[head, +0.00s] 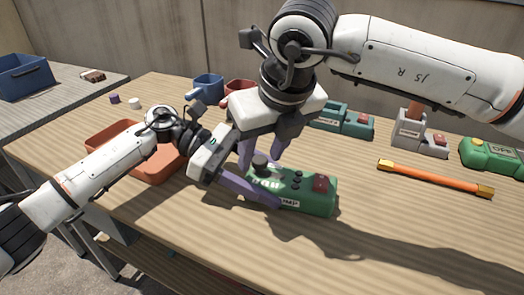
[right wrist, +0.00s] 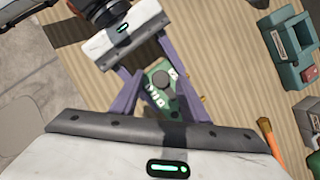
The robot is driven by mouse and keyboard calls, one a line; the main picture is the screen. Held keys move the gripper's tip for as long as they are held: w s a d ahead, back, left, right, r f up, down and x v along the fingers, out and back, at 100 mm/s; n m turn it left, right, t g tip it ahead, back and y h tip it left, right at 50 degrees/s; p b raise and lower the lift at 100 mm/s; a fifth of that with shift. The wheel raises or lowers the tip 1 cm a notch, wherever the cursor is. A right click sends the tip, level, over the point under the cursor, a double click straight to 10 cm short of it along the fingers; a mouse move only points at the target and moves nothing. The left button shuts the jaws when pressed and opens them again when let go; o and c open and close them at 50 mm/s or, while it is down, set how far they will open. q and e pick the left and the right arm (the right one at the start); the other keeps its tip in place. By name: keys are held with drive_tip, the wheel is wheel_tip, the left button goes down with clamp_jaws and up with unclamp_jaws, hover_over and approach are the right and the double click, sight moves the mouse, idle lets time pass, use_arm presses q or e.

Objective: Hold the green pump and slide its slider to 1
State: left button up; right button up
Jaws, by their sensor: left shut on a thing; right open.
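The green pump (head: 312,203) lies on the wooden table in the head view, with a PUMP label, a red block at its right end and a dark round knob (head: 260,160) near its left end. My left gripper (head: 262,186) comes in from the left and is shut on the pump's left end. My right gripper (head: 262,156) is above it, open, with its fingers pointing down around the knob. In the right wrist view the pump (right wrist: 152,103) and knob (right wrist: 165,80) show between the purple fingers. The number marks are partly covered, and the slider setting cannot be read.
An orange tray (head: 105,135) is at left, with blue (head: 208,86) and red (head: 238,87) mugs behind. Teal (head: 355,124), grey (head: 420,138) and green OFF (head: 490,152) devices stand at right, near an orange bar (head: 435,178). The table's front right is clear.

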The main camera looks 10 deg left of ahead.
drive_tip(key=v, duration=1.2)
use_arm(q)
drive_tip(key=o, duration=2.1)
drive_tip(key=shift+c, duration=0.2)
drive_tip(key=shift+a, duration=0.1)
drive_tip(key=b+v, duration=0.2)
drive_tip(key=v, duration=0.5)
drive_tip(key=shift+a+r, duration=0.1)
drive_tip(key=shift+a, duration=0.2)
drive_tip(key=shift+w+a+r, duration=0.1)
drive_tip(key=shift+a+r, duration=0.2)
drive_tip(key=shift+a, duration=0.3)
use_arm(e)
drive_tip(key=shift+f, duration=1.2)
